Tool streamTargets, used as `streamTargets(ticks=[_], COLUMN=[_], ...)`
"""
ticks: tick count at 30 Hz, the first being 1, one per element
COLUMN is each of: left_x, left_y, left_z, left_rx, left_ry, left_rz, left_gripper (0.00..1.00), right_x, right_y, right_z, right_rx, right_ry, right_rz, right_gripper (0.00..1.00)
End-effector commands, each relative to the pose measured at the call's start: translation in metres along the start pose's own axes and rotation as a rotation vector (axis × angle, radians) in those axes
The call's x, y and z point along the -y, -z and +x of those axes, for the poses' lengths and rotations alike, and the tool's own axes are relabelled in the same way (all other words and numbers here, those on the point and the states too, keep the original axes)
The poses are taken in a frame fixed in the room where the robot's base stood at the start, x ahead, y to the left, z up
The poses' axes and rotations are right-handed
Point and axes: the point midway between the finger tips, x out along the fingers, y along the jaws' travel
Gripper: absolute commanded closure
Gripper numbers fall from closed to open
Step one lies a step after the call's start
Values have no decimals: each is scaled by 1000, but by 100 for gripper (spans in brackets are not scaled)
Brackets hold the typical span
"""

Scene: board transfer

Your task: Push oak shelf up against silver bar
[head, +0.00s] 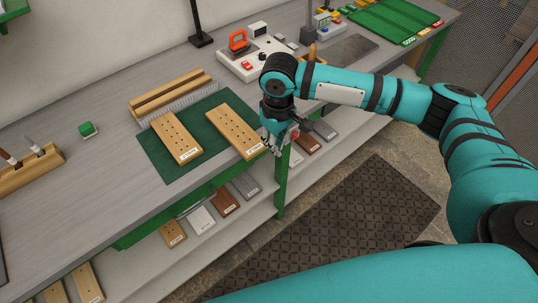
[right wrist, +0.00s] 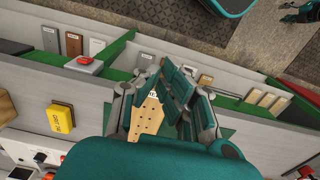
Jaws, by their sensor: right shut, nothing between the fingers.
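Two light wooden boards with rows of holes lie on the dark green mat (head: 162,152) on the bench, the left board (head: 176,138) and the right board (head: 233,132). Each has a small label at its near end, too small to read, so I cannot tell which is the oak shelf. A silver-grey strip (head: 172,104) runs along the front of a wooden rack behind the mat. My right gripper (head: 278,150) is shut and empty at the near end of the right board. In the right wrist view the board (right wrist: 148,117) shows partly behind the fingers. My left gripper is out of view.
Below the bench top, a shelf (head: 262,205) holds several labelled boards. A white unit with an orange part (head: 239,42) stands behind my right arm.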

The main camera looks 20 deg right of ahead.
Motion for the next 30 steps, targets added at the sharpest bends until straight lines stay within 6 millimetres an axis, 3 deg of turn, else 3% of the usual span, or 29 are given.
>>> streamTargets(ticks=[5,17,21,30], left_x=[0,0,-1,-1], left_y=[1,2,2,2], left_z=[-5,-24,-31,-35], left_rx=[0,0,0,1], left_ry=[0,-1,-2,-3], left_rz=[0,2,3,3], left_gripper=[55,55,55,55], right_x=[-1,0,-1,-1], right_y=[-1,-2,22,40], right_z=[16,100,96,98], right_rx=[6,5,-1,0], right_ry=[-2,-3,-3,-2], right_rz=[3,2,2,1], right_gripper=[100,100,100,100])
